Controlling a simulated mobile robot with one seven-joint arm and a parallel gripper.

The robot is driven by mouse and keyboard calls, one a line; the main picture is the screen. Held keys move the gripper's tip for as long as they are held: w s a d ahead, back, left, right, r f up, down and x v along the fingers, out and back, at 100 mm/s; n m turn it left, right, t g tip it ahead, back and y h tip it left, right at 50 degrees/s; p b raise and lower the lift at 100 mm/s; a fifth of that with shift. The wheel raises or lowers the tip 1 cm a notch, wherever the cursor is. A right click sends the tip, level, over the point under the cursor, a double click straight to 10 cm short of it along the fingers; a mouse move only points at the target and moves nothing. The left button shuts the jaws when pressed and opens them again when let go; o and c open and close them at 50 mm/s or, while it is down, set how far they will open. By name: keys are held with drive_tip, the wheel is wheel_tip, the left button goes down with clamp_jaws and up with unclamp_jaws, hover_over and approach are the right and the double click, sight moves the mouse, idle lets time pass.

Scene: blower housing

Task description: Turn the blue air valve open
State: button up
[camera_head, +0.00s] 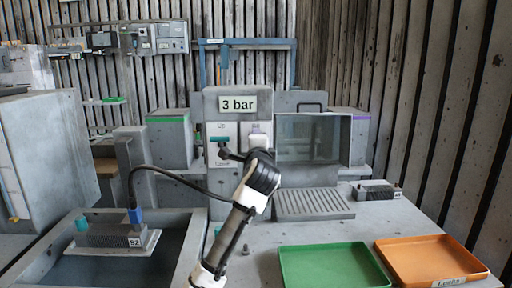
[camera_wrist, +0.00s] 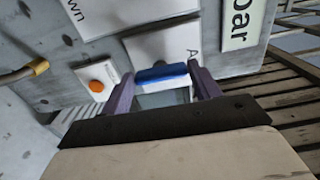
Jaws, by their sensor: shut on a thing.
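The blue air valve's handle (camera_wrist: 166,73) shows in the wrist view, lying crosswise in front of a pale plate (camera_wrist: 165,45) whose lettering is mostly hidden. My gripper (camera_wrist: 164,84) has a purple finger at each end of the handle and is shut on it. In the head view my gripper (camera_head: 257,130) is at the right-hand plate on the front of the grey panel (camera_head: 238,106), below the "3 bar" sign (camera_head: 238,104). The blue handle cannot be made out there, behind my gripper.
A green lever (camera_head: 219,139) is on the panel's left plate. An orange button (camera_wrist: 96,86) is near my gripper. A cable runs to a blue plug (camera_head: 135,215) on a block marked 92. Green (camera_head: 335,283) and orange (camera_head: 432,257) trays lie at front right.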

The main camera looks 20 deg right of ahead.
idle(0.5)
drive_tip(key=o, duration=1)
drive_tip(key=b+v, duration=0.3)
drive_tip(key=v, duration=1.1)
drive_tip(key=shift+w+b, duration=0.1)
drive_tip(key=shift+b, duration=0.25)
drive_tip(key=shift+r, duration=0.1)
